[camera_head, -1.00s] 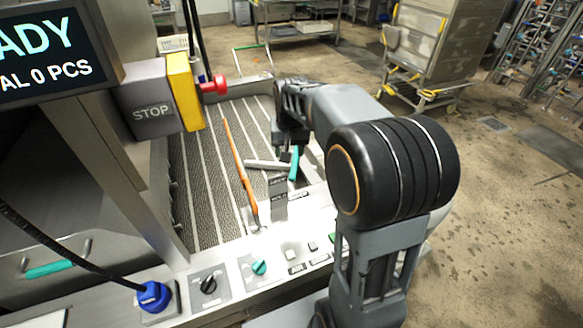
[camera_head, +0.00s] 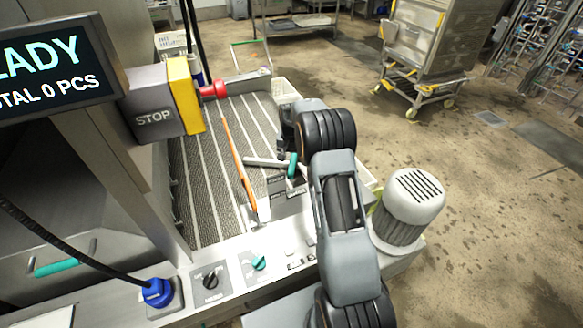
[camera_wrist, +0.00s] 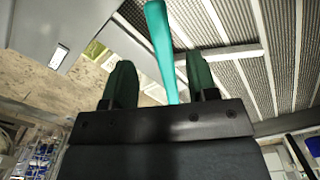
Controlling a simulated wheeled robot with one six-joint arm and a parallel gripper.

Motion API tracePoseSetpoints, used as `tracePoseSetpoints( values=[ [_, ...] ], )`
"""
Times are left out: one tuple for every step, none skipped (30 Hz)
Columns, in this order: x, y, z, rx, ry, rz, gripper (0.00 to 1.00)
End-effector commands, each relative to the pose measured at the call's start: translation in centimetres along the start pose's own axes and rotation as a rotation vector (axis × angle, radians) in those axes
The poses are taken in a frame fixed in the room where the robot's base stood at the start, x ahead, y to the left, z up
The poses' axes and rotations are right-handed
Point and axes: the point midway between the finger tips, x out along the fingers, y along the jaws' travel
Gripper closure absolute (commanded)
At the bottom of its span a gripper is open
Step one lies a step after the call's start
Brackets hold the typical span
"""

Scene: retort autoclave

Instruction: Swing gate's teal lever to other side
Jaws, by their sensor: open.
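The teal lever (camera_head: 292,166) stands at the right side of the ribbed conveyor, beside the end of a grey bar (camera_head: 266,162). A long orange bar (camera_head: 238,160) runs lengthwise over the belt to its left. I cannot tell how the bars and lever join. In the wrist view the teal lever (camera_wrist: 162,45) rises between the two dark green fingers of my gripper (camera_wrist: 161,82), nearer the right finger. The fingers are open, and a gap shows on both sides of the lever. In the head view my arm hides most of the gripper.
The ribbed belt (camera_head: 205,170) lies left of the lever. A control panel with a small teal knob (camera_head: 259,263) is in front. A grey motor (camera_head: 408,205) stands to the right of my arm.

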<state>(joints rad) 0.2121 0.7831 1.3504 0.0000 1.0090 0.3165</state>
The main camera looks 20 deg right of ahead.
Motion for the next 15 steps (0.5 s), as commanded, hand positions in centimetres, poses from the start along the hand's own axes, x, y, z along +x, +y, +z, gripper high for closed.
tracePoseSetpoints(
  values=[
    [0.9, 0.0, 0.1, 0.0, -0.003, 0.001, 0.47],
    [1.4, 0.0, 0.1, 0.0, -0.003, 0.001, 0.47],
    [2.1, 0.0, 0.1, 0.0, -0.003, 0.001, 0.47],
    [2.6, 0.0, 0.1, 0.0, -0.003, 0.001, 0.47],
    [3.1, 0.0, 0.1, 0.0, -0.003, 0.001, 0.47],
    [3.7, 0.0, 0.1, -0.001, -0.003, 0.001, 0.47],
    [4.0, 0.0, 0.1, -0.001, -0.003, 0.001, 0.47],
    [4.4, 0.0, 0.1, -0.001, -0.002, 0.001, 0.47],
    [4.8, 0.0, 0.0, -0.001, -0.001, 0.0, 0.47],
    [5.1, 0.0, 0.0, -0.001, -0.002, 0.001, 0.47],
    [5.4, 0.0, 0.0, -0.001, -0.001, 0.0, 0.47],
    [5.7, 0.0, 0.0, -0.001, 0.0, 0.0, 0.47],
    [5.9, 0.0, 0.0, -0.001, 0.0, 0.0, 0.47],
    [6.1, 0.0, 0.0, -0.001, 0.0, 0.0, 0.47],
    [6.2, 0.0, 0.0, -0.001, 0.0, 0.0, 0.47]
  ],
)
